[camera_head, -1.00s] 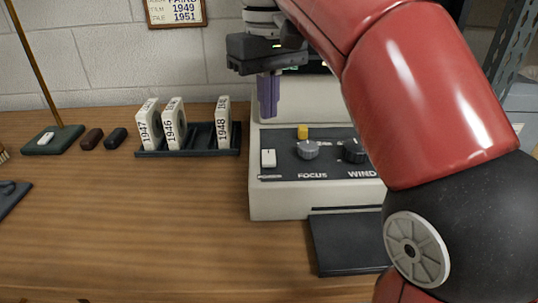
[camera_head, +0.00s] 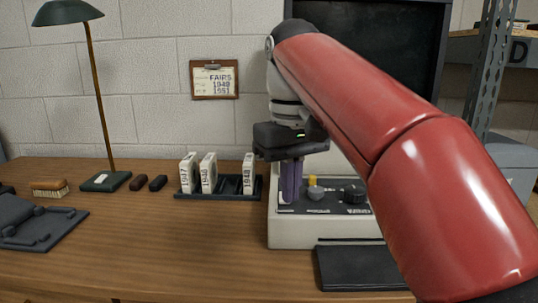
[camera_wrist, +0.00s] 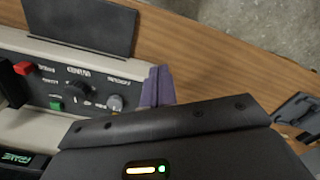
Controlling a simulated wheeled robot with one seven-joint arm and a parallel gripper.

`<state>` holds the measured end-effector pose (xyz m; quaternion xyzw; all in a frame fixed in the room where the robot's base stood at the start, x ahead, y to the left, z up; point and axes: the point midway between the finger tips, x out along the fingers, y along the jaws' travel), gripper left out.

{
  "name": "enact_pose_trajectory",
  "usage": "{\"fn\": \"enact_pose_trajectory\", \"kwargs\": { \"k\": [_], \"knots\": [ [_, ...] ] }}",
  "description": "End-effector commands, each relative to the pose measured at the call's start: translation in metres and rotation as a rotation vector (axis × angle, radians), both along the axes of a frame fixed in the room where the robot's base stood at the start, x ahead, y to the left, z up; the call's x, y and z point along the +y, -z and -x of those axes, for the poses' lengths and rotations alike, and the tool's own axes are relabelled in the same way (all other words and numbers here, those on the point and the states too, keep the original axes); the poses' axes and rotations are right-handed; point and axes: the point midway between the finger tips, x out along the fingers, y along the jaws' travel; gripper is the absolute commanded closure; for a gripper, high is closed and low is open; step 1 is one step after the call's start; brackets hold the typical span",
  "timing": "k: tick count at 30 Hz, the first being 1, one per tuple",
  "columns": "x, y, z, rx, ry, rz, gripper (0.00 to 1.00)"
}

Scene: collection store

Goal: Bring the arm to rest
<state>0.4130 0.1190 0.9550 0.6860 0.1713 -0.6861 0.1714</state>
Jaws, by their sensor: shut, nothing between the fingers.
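My gripper (camera_head: 290,200) hangs at the end of my red arm, in front of the film reader's control panel in the head view. Its two purple fingers point down and are shut together with nothing between them. The fingers hide part of the panel's left side. In the wrist view the fingertips (camera_wrist: 157,85) show beside the panel's edge, with the wood table behind them. The reader (camera_head: 290,235) is a pale machine with knobs and a dark screen (camera_head: 375,50) behind my arm. I cannot tell how far the fingertips are from the panel.
A dark rack (camera_head: 220,195) with boxes marked 1947, 1946 and 1948 stands left of the reader. A lamp (camera_head: 105,181), a brush (camera_head: 49,188) and a dark device (camera_head: 35,222) are further left. A black pad (camera_head: 360,268) lies in front. The table's (camera_head: 170,245) front middle is clear.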

Motion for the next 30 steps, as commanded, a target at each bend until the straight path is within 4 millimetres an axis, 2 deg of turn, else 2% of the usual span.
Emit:
{"fn": "enact_pose_trajectory", "kwargs": {
  "k": [11,20,23,26,30],
  "knots": [
    [-0.019,0.016,0.012,-0.055,0.060,-0.018,1.00],
    [-0.048,0.048,0.034,-0.146,0.156,-0.046,1.00],
    [-0.061,0.068,0.048,-0.194,0.204,-0.059,1.00],
    [-0.078,0.098,0.068,-0.260,0.271,-0.075,1.00],
    [-0.100,0.150,0.099,-0.359,0.367,-0.097,1.00]
  ]
}}
